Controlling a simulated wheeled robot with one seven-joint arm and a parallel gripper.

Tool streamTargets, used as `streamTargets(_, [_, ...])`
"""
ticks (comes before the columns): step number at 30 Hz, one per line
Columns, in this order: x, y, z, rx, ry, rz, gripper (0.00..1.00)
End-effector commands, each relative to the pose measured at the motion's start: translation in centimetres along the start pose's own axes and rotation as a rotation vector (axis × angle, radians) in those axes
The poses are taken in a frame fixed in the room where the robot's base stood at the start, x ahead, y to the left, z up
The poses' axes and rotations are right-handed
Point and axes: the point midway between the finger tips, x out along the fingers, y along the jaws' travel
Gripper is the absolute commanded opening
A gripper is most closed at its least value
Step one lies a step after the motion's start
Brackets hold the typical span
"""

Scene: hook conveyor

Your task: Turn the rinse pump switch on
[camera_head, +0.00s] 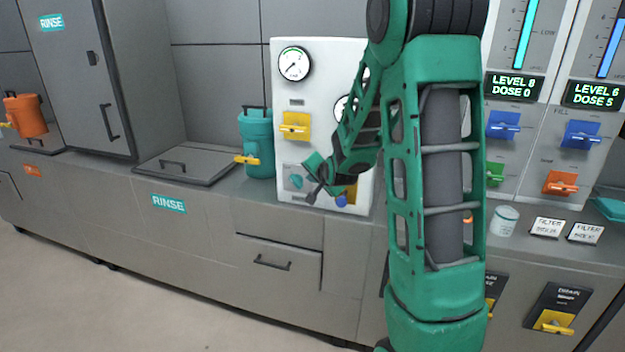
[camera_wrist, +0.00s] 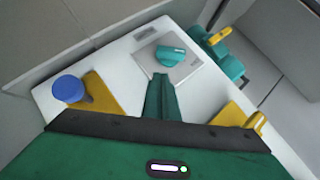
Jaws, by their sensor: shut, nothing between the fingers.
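A teal knob (camera_head: 296,182) on a small grey plate sits low on the left of the white panel (camera_head: 332,60). I take it for the rinse pump switch, but its label is too small to read. In the wrist view the teal knob (camera_wrist: 170,57) shows turned slightly off level with its plate. My gripper (camera_head: 309,184) is in front of the panel, close to the knob and partly covering its plate. In the wrist view my gripper (camera_wrist: 162,78) is shut and empty, its tips just short of the knob; contact cannot be told.
A yellow handle (camera_head: 295,126) is above the knob, and a blue knob (camera_head: 341,201) on a yellow part (camera_wrist: 100,92) is to its right. A teal canister (camera_head: 257,140) with a yellow tap stands left of the panel. My arm hides the panel's right side.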

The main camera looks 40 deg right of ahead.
Motion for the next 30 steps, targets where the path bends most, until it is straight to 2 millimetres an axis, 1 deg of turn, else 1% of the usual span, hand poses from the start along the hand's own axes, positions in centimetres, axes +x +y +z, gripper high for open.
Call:
streamTargets(1, [0.8,0.1,0.1,0.0,-0.001,0.002,0.0])
streamTargets(3, [1.6,0.0,1.0,-0.001,-0.003,0.001,0.0])
streamTargets(6, [2.5,0.0,1.9,-0.002,-0.003,-0.001,0.0])
streamTargets(9, [3.0,0.0,2.4,0.0,-0.001,0.0,0.0])
streamTargets(13, [3.4,0.0,2.8,0.0,-0.001,0.0,0.0])
streamTargets(22, [3.5,0.0,2.8,0.0,0.0,-0.001,0.0])
streamTargets(23, [3.3,-0.2,3.3,0.0,-0.001,-0.001,0.0])
streamTargets(26, [3.5,-0.2,3.1,0.001,-0.001,-0.003,0.0])
streamTargets(30, [3.8,-0.6,3.6,0.01,-0.007,-0.02,0.0])
